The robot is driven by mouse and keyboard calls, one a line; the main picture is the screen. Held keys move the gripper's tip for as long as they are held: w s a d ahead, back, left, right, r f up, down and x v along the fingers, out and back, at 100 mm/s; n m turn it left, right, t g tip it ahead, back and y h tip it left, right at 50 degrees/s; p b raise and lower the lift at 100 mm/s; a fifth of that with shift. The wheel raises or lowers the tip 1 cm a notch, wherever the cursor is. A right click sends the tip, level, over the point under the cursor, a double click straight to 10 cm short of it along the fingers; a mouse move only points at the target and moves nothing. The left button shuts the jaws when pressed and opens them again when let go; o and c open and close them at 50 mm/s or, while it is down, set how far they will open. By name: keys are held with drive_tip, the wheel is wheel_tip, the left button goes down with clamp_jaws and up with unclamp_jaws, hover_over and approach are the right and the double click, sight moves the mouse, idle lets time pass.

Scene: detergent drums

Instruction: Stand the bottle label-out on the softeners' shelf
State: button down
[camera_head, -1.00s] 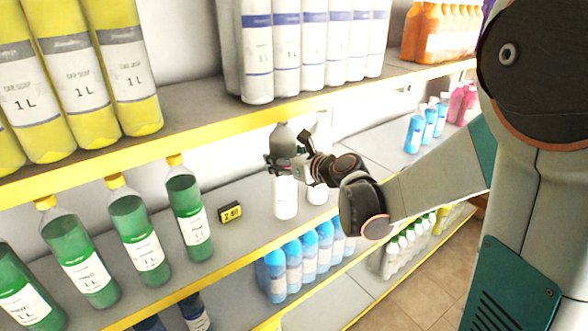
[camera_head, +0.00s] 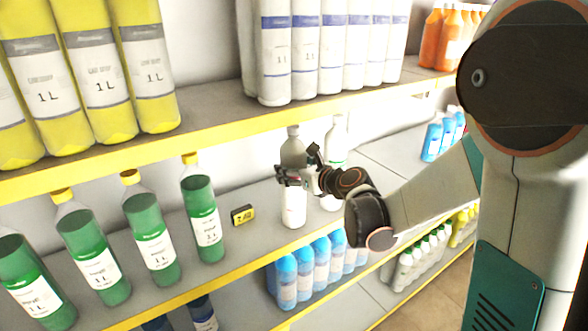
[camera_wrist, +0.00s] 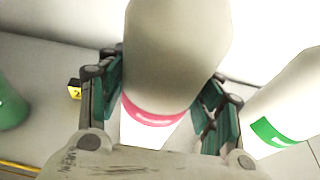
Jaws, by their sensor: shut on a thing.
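The bottle (camera_head: 293,154) is white-grey and upright, above or on the middle shelf (camera_head: 262,239). I cannot tell whether its base touches the shelf. In the wrist view the bottle (camera_wrist: 175,60) shows a pink band with a white label area below, on the side facing my palm. My gripper (camera_head: 291,177) is shut around its middle, with one finger on each side; it also shows in the wrist view (camera_wrist: 160,97). A similar white bottle with a green band (camera_head: 337,142) stands behind and to the right.
Green bottles (camera_head: 204,215) stand to the left on the same shelf, beside a small yellow-black tag (camera_head: 242,214). The upper shelf edge (camera_head: 215,122) runs overhead with white bottles (camera_head: 305,50).

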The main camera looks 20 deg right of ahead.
drive_tip(key=shift+f, duration=0.15)
drive_tip(key=shift+c, duration=2.4)
unclamp_jaws()
drive_tip(key=p+v, duration=0.2)
drive_tip(key=v, duration=1)
drive_tip(key=shift+p, duration=0.4)
